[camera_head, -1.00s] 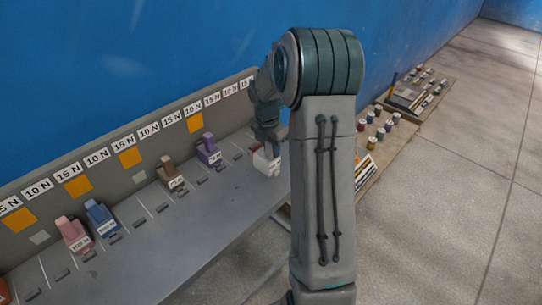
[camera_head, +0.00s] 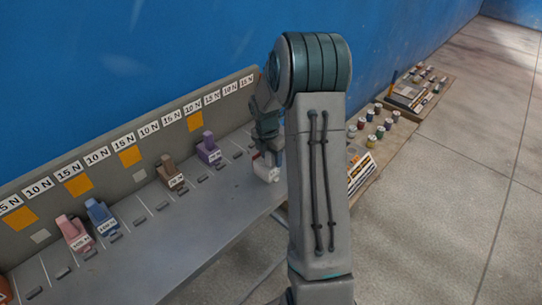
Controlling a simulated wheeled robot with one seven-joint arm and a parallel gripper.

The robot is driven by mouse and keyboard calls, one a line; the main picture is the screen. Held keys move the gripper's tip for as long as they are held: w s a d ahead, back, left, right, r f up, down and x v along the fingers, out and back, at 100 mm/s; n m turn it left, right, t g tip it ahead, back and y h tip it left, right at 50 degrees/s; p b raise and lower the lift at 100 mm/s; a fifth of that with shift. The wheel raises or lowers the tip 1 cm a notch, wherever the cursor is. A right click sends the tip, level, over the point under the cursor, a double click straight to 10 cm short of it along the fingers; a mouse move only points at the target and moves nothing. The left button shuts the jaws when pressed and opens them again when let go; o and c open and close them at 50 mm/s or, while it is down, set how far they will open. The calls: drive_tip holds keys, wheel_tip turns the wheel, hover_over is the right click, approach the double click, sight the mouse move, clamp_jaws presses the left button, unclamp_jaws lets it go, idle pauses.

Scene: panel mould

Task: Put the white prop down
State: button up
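The white prop (camera_head: 273,177) is at the right end of the grey shelf, beside my upper arm link, and shows only in part. My gripper (camera_head: 268,157) is directly above it and touches or nearly touches it. The fingers are small and dark here, so I cannot tell whether they are closed on the prop. I also cannot tell whether the prop's underside rests on the shelf surface (camera_head: 205,225).
A purple prop (camera_head: 208,149), a brown one (camera_head: 171,174), a blue one (camera_head: 101,215) and a pink one (camera_head: 74,232) stand along the shelf. The labelled back panel (camera_head: 110,150) rises behind them. Low boards with small items (camera_head: 375,130) lie on the floor at right.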

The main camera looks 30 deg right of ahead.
drive_tip(key=r, duration=0.4)
drive_tip(key=a+r, duration=0.1)
drive_tip(key=r, duration=0.7)
drive_tip(key=shift+s+a+r, duration=0.1)
drive_tip(key=shift+s+a, duration=0.1)
drive_tip(key=shift+s, duration=0.1)
drive_tip(key=s+a+r+m+t, duration=0.1)
drive_tip(key=s+a+r+m, duration=0.5)
drive_tip(key=s+a+m, duration=0.6)
drive_tip(key=s+m, duration=0.4)
drive_tip(key=s, duration=0.1)
drive_tip(key=s+a+f+m+t+y, duration=0.1)
drive_tip(key=s+a+m, duration=0.2)
drive_tip(key=s+m, duration=0.3)
drive_tip(key=shift+s+f+t, duration=0.2)
drive_tip(key=shift+s+t, duration=0.1)
drive_tip(key=shift+s, duration=0.95)
